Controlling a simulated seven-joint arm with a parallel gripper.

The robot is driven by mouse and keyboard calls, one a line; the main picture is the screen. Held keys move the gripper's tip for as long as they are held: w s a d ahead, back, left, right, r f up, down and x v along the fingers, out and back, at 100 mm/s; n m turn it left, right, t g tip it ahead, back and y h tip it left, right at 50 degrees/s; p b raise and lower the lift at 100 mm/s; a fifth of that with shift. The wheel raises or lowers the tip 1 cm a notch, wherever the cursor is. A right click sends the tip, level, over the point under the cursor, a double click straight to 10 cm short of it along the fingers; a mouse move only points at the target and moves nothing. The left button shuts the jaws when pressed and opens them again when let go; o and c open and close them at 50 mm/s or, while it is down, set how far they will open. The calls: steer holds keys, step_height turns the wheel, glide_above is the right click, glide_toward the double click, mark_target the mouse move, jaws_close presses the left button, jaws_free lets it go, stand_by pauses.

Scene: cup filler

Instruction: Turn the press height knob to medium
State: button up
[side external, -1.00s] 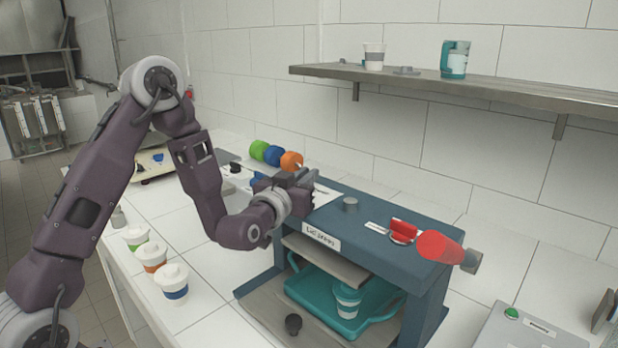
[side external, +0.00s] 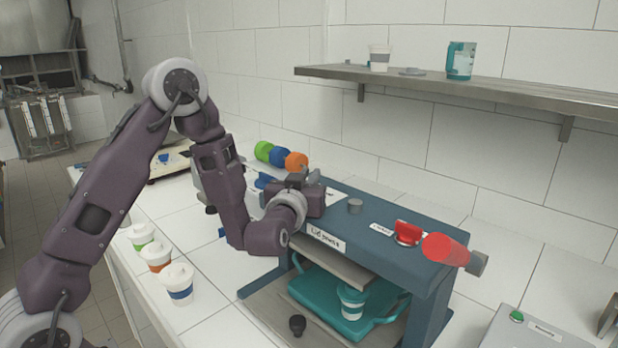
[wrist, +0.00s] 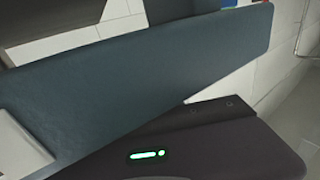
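The dark blue lid press (side external: 372,238) stands on the counter in the side view, with its label on the front edge. I cannot tell which is the press height knob. My gripper (side external: 308,182) is at the left end of the press top, left of both knobs. Its fingers are mostly hidden. In the wrist view, a blue panel (wrist: 150,85) fills the middle; neither knob shows.
A red cylindrical handle (side external: 444,249) sticks out at the press's right end. A teal tray (side external: 322,308) with a cup (side external: 352,301) is inside the press. Orange, blue and green rolls (side external: 296,161) lie behind my gripper. A shelf (side external: 450,88) hangs above.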

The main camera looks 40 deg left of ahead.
steer(key=o, duration=0.3)
steer(key=shift+s, duration=0.1)
steer(key=v, duration=0.6)
steer(key=shift+d+f, duration=0.15)
steer(key=shift+d, duration=0.15)
steer(key=shift+s+r, duration=0.2)
steer(key=shift+s, duration=0.15)
